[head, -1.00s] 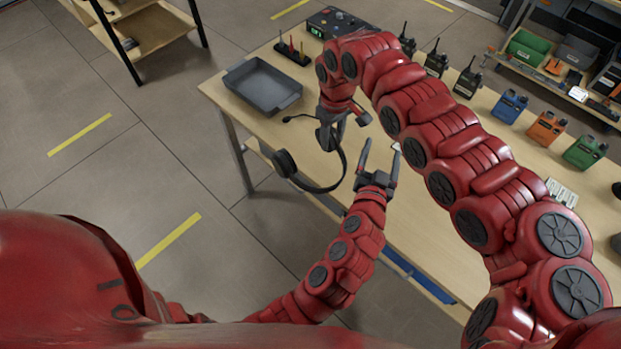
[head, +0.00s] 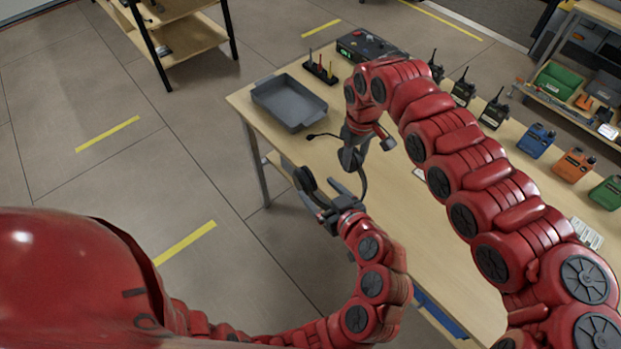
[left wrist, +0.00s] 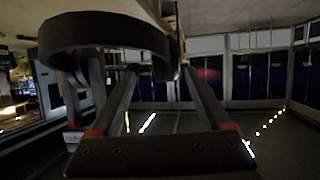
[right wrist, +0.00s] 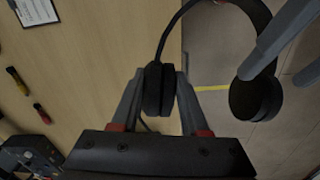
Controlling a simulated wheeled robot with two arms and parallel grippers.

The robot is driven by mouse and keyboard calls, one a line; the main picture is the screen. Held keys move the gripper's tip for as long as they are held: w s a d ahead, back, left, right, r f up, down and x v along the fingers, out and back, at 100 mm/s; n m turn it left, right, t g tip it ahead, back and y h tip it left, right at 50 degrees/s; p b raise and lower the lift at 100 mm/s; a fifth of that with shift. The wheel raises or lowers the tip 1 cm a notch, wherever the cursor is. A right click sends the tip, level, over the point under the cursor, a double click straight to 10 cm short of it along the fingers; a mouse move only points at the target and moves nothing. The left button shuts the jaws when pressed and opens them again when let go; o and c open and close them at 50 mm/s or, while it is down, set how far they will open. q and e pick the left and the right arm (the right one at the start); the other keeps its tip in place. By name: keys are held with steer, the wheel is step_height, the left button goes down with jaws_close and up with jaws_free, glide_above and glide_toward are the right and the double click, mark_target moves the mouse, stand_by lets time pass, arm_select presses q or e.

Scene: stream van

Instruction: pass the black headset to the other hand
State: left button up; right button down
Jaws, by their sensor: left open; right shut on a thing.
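The black headset (head: 306,180) hangs in the air beside the table's near left edge. My right gripper (head: 354,148) is shut on one of its ear cups, which shows between the fingers in the right wrist view (right wrist: 156,90). The headband arcs away to the other, free ear cup (right wrist: 256,97). My left gripper (head: 330,192) is open, close to that free side. Its fingers reach in at the upper right of the right wrist view. In the left wrist view the headset (left wrist: 85,32) looms large just ahead of the open fingers; whether they touch it I cannot tell.
The wooden table (head: 425,235) lies under and right of my right arm. A grey tray (head: 290,103), a pen holder (head: 320,70) and several radios (head: 463,88) stand on it. Open floor lies to the left.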

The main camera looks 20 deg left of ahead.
arm_select(q)
steer(key=x, duration=0.8)
steer(key=shift+w, duration=0.1)
steer(key=shift+d, duration=0.1)
jaws_close()
arm_select(e)
steer(key=shift+s+a, duration=0.15)
steer(key=c, duration=0.6)
jaws_free()
steer(key=shift+o, duration=1.4)
steer(key=shift+r, duration=0.1)
